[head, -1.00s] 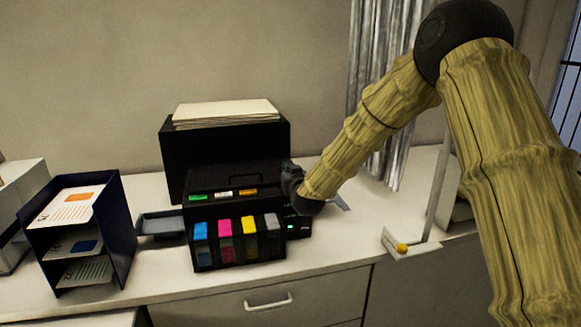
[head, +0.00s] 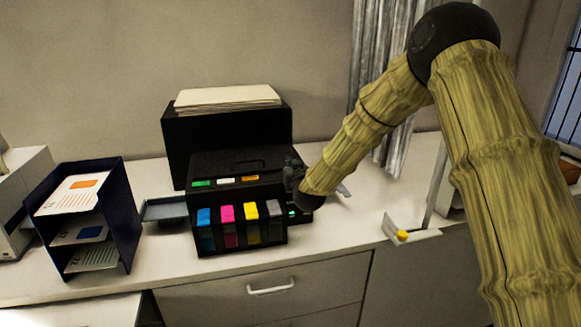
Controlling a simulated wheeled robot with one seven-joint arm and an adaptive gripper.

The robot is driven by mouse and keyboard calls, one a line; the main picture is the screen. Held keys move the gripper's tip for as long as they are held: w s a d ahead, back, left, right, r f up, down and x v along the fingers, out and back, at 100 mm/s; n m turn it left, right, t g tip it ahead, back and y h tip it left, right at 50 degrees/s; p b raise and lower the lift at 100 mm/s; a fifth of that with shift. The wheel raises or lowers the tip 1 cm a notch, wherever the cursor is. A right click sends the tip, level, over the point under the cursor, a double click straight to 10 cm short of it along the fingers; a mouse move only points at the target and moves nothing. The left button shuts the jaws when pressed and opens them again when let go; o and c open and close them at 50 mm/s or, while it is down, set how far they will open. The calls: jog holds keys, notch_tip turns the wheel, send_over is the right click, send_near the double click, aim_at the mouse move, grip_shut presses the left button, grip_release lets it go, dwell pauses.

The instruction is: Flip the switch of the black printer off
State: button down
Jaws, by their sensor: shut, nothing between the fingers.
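The black printer (head: 218,141) stands on the white counter with a stack of paper on top. Its front carries blue, magenta, yellow and grey ink tanks, with green, white and orange labels above them. A small green light (head: 292,212) shows at its lower right front, beside the wrist. My gripper (head: 291,172) is at the printer's right front edge, dark against the dark body. It looks shut and empty; the fingertips are hard to make out. I cannot make out the switch itself, or whether the gripper touches the printer.
A dark blue paper tray rack (head: 121,205) stands left of the printer, with a grey tray (head: 163,210) between them. A white device (head: 18,225) is at the far left. A white stand with a yellow knob (head: 402,235) is on the right. Silver curtains (head: 398,145) hang behind my arm.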

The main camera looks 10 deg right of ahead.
jog(key=shift+w+f+b, duration=0.25)
jog(key=shift+f+b, duration=0.25)
jog(key=shift+b, duration=0.65)
jog(key=shift+r, duration=0.3)
jog(key=r, duration=0.1)
jog(key=r+p, duration=0.1)
jog(key=r, duration=0.1)
jog(key=shift+w+r, duration=0.1)
jog(key=shift+w, duration=0.15)
jog(key=shift+r, duration=0.35)
jog(key=s+r+b, duration=0.3)
jog(key=s+b, duration=0.1)
jog(key=s, duration=0.5)
jog(key=shift+s+d+r, duration=0.15)
jog(key=shift+r, duration=0.05)
jog(key=shift+d, duration=0.1)
